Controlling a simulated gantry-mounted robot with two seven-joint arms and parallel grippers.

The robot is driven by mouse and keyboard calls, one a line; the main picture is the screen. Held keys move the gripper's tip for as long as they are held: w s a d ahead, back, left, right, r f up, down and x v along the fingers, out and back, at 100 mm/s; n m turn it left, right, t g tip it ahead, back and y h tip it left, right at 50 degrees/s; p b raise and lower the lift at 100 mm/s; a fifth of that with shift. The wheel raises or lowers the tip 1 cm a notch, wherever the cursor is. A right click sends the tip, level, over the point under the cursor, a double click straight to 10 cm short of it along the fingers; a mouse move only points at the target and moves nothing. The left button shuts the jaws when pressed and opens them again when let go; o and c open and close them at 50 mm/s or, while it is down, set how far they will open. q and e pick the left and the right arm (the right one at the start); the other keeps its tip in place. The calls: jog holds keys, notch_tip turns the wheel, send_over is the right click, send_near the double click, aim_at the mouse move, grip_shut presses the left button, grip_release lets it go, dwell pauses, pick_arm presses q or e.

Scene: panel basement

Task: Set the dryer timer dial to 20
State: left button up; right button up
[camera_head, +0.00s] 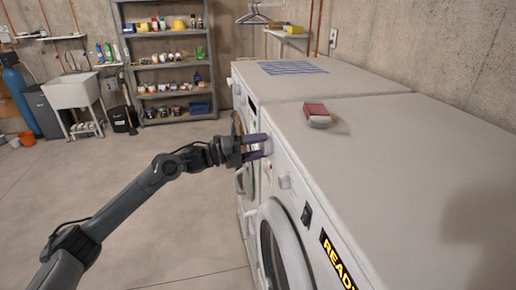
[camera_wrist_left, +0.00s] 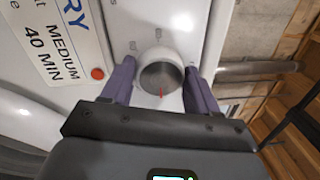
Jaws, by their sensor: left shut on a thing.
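The dryer timer dial (camera_wrist_left: 161,76) is a round metallic knob with a red pointer line, on a white panel in the left wrist view. The line points toward the bottom of that picture. Small marks ring the dial, too small to read surely; some are hidden. My left gripper (camera_head: 266,147) reaches the front panel of the near white machine (camera_head: 410,150) in the head view. Its purple fingers are on either side of the dial, shut on it. A label (camera_wrist_left: 52,40) beside it reads "MEDIUM" and "40 MIN". My right gripper is not in view.
A red indicator (camera_wrist_left: 97,73) is beside the dial. A white knob (camera_head: 285,181), black switch (camera_head: 306,215) and round door (camera_head: 285,250) are on the near machine's front. A red-and-white block (camera_head: 317,115) lies on top. The floor at left is largely clear.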

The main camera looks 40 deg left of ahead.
pick_arm(q)
jog(key=o, duration=1.1)
jog(key=shift+c, duration=0.2)
jog(key=shift+s, duration=0.15)
jog(key=shift+s+a+f, duration=0.2)
jog(key=shift+s+a, duration=0.15)
jog(key=shift+s, duration=0.05)
jog(key=b+v, duration=0.1)
jog(key=v, duration=0.8)
jog(key=shift+s, duration=0.2)
jog(key=shift+a+r, duration=0.1)
